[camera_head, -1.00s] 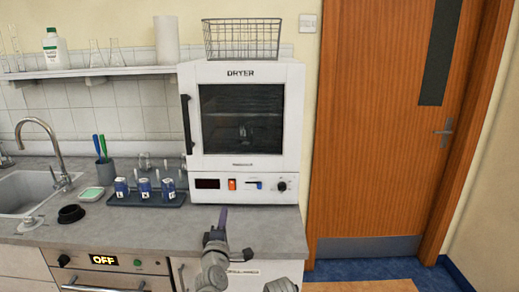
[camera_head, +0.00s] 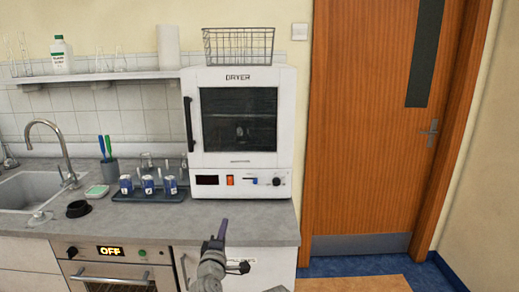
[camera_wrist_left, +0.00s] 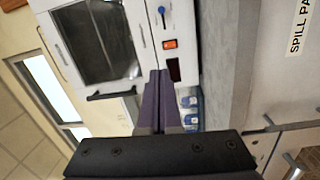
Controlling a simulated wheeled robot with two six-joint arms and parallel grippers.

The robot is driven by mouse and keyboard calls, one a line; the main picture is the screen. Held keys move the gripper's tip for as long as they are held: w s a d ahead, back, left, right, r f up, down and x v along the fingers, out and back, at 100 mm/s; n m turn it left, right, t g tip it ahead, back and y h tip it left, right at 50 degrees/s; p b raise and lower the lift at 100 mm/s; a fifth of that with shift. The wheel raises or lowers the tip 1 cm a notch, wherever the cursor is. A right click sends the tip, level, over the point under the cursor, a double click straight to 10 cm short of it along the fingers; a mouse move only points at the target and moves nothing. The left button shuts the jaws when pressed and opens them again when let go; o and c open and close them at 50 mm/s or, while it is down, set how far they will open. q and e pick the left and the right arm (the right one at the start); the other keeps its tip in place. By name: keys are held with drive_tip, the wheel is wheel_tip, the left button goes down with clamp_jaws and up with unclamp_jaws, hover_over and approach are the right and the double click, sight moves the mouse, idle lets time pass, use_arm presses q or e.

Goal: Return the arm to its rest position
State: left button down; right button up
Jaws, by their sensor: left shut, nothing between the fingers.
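My left gripper (camera_head: 222,230) is in front of the counter's front edge, below the dryer, with its purple fingers pointing up. In the left wrist view its fingers (camera_wrist_left: 158,90) are pressed together with nothing between them. The white dryer (camera_head: 238,125) stands on the counter with its door shut; it also shows in the left wrist view (camera_wrist_left: 125,50). A small part of another grey arm link of mine shows at the bottom edge. My right gripper is not in view.
The grey counter (camera_head: 240,222) has free room in front of the dryer. A dark tray (camera_head: 150,196) holds several blue-labelled jars (camera_head: 149,186). A black ring-like holder (camera_head: 78,209), a green-topped dish (camera_head: 97,191) and a sink (camera_head: 30,190) lie to the left. An oven (camera_head: 110,272) is below.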

use_arm(q)
drive_tip(key=s+d+f+m+g+h, duration=0.1)
drive_tip(key=s+f+m+g, duration=0.3)
drive_tip(key=f, duration=0.3)
drive_tip(key=s+d+f+m+g+h, duration=0.1)
drive_tip(key=f+m+g, duration=0.4)
drive_tip(key=f+m, duration=0.15)
drive_tip(key=s+a+f+m+g+y, duration=0.25)
drive_tip(key=s+a+f+g, duration=0.2)
drive_tip(key=s, duration=0.35)
drive_tip(key=s+a+f+m+g+y, duration=0.1)
drive_tip(key=s+a+f+m+g, duration=0.3)
drive_tip(key=s, duration=0.3)
drive_tip(key=s+d+r+m+p, duration=0.1)
drive_tip(key=s+d+r+p, duration=0.1)
drive_tip(key=d+r+p, duration=0.2)
drive_tip(key=s+d+r+m+g+y+p, duration=0.1)
drive_tip(key=s+d+r+p, duration=0.2)
drive_tip(key=d, duration=0.4)
drive_tip(key=shift+s+d+r+m+p, duration=0.15)
drive_tip(key=shift+s+r+m+p, duration=0.25)
drive_tip(key=shift+r+p, duration=0.55)
drive_tip(key=shift+f, duration=0.25)
